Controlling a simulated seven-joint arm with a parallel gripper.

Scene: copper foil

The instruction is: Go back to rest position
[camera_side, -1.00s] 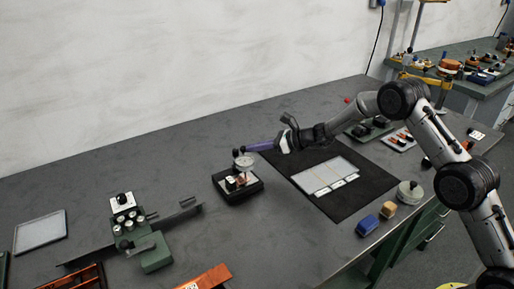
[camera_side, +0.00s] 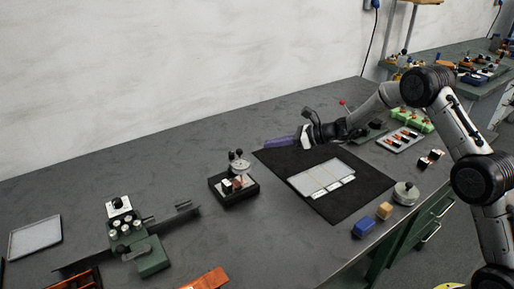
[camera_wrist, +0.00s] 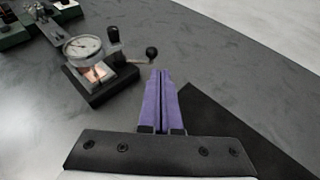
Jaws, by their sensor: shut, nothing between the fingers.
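My gripper (camera_side: 268,143) has long purple fingers and is shut and empty. In the side view it hovers above the far left part of the black mat (camera_side: 350,208), pointing left. In the wrist view its fingers (camera_wrist: 160,85) lie together, pointing toward the bench. The dial gauge stand (camera_side: 240,192) stands on the bench to the left of the mat. In the wrist view the gauge stand (camera_wrist: 95,87) is ahead and left of the fingertips, apart from them. A piece of copper foil (camera_wrist: 98,72) shows on its small platform.
A white panel (camera_side: 320,178) lies on the mat. Blue (camera_side: 363,228) and tan (camera_side: 385,211) blocks and a round metal piece (camera_side: 406,193) are near the front edge. A green fixture (camera_side: 140,245) and grey tray (camera_side: 35,236) stand at left.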

